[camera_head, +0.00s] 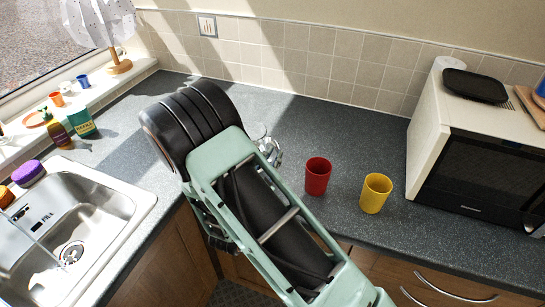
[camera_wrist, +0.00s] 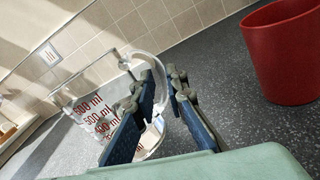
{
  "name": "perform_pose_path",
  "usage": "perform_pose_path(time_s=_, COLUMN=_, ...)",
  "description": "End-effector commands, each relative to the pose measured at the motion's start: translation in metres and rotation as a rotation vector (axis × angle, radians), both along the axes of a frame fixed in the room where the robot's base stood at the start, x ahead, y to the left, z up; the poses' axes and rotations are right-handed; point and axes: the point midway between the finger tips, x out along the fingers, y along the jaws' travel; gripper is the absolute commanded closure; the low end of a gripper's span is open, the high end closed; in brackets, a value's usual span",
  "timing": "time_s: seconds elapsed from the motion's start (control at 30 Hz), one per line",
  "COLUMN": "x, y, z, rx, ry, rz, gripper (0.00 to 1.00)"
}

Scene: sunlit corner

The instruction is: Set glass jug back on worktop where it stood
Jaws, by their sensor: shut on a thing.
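The glass jug (camera_wrist: 95,115) is clear, with red millilitre markings, and stands out at the left of the wrist view. My gripper (camera_wrist: 163,80) is shut on the jug's curved glass handle (camera_wrist: 150,45), with a finger on each side of it. In the head view my arm hides most of the jug; a bit of clear glass (camera_head: 257,131) shows beside my gripper (camera_head: 271,152). The grey speckled worktop (camera_head: 315,130) lies below. I cannot tell whether the jug's base touches it.
A red cup (camera_head: 318,176) stands just right of my gripper, with a yellow cup (camera_head: 375,193) further right. A microwave (camera_head: 470,170) is at the right and a sink (camera_head: 95,215) at the left. The worktop behind the cups is clear up to the tiled wall (camera_head: 300,60).

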Motion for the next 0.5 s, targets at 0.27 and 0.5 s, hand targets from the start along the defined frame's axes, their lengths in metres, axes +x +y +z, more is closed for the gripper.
perform_pose_path(time_s=0.27, x=-0.0001, y=-0.0001, z=-0.0017, rx=-0.001, ry=0.000, rz=0.000, gripper=0.83)
perform_pose_path(time_s=0.5, x=-0.0001, y=0.0002, z=-0.0013, rx=-0.001, ry=0.000, rz=0.000, gripper=0.70)
